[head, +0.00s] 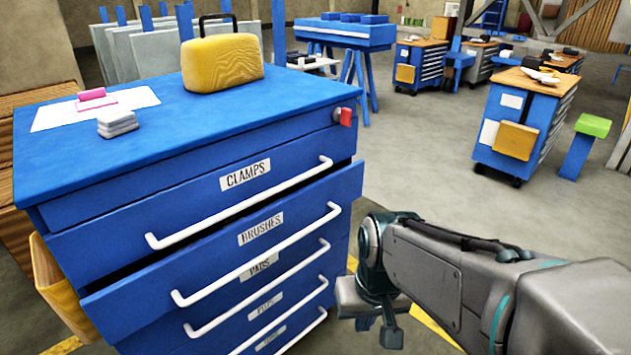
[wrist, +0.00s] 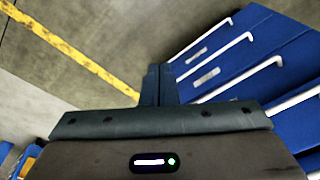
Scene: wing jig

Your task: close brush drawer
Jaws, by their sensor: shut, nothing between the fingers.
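The brush drawer (head: 290,222), labelled BRUSHES, is in a blue cabinet in the head view. It stands partly open, its front jutting out past the CLAMPS drawer (head: 205,197) above it. Its white bar handle (head: 255,256) runs along the front. My gripper (head: 377,328) is to the right of the cabinet, low, apart from the brush drawer's front. In the wrist view my gripper (wrist: 158,85) is shut and empty, with blue drawer fronts and white handles to its right. Which of those is the brush drawer I cannot tell.
Open floor (head: 410,150) lies to the right.

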